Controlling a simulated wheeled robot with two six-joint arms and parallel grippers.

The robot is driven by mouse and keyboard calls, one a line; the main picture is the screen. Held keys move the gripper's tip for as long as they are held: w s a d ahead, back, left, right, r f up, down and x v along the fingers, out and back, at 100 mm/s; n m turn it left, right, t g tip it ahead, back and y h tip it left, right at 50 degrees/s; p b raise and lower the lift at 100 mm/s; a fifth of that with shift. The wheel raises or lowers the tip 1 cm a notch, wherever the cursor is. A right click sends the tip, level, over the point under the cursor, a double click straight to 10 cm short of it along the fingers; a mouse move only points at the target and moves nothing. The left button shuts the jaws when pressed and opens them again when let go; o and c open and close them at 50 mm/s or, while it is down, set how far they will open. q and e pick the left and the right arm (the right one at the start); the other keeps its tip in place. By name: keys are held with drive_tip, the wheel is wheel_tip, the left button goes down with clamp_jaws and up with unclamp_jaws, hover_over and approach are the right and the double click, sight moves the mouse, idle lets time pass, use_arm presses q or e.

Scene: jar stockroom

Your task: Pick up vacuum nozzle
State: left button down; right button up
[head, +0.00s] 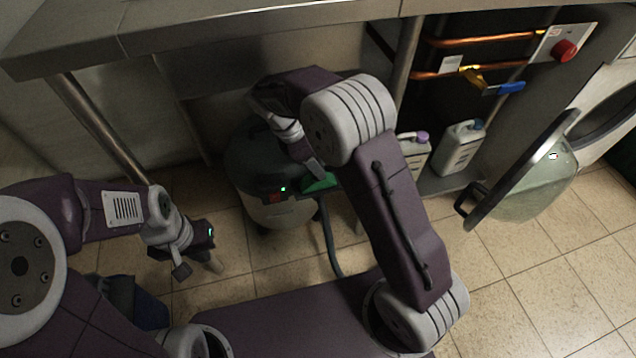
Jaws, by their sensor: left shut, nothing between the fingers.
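A vacuum cleaner (270,207) with a dark top and paler drum stands on the floor under the metal table. Its dark hose (329,240) runs down to the floor. I cannot make out a nozzle for certain. My left gripper (196,262) is shut and empty, low over the tiles left of the vacuum.
The metal table (230,22) overhangs the vacuum, with a leg (103,130) at left. Two jugs (461,146) stand on a low shelf at right, below copper pipes (490,40). An open round door (525,180) juts out. A blue bin (150,308) is at lower left.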

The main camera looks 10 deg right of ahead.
drive_tip(key=b+x, duration=0.1)
drive_tip(key=x, duration=0.2)
drive_tip(key=shift+a+f, duration=0.1)
clamp_jaws()
use_arm(q)
wheel_tip(320, 180, down, 3)
drive_tip(key=shift+r, duration=0.2)
drive_tip(key=shift+r, duration=0.1)
use_arm(e)
drive_tip(key=shift+r, duration=0.3)
